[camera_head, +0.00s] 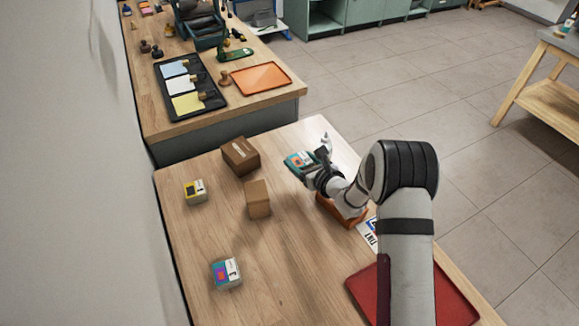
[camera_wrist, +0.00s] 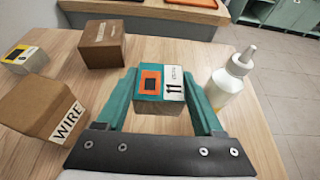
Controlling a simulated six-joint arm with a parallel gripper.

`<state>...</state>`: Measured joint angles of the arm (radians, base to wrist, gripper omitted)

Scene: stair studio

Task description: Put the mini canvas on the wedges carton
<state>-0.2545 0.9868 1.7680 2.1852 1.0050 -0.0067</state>
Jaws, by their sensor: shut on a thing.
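My gripper (camera_wrist: 162,92) is shut on a small block (camera_wrist: 160,84) with a teal, orange and white printed face, which I take for the mini canvas. In the head view my gripper (camera_head: 308,167) holds this block (camera_head: 298,160) near the far right edge of the table; I cannot tell whether it touches the tabletop. A brown carton (camera_head: 241,156) stands to the left, also in the wrist view (camera_wrist: 103,44); its lettering is unreadable. A nearer carton (camera_head: 258,200) reads WIRE in the wrist view (camera_wrist: 42,108). I cannot read "wedges" on any carton.
A white bottle (camera_wrist: 229,80) stands close right of my gripper. A yellow-labelled block (camera_head: 195,192) and a purple-labelled block (camera_head: 227,273) sit at left. An orange-brown box (camera_head: 336,209) is partly behind my arm. A red tray (camera_head: 360,290) lies at front right. The front middle is clear.

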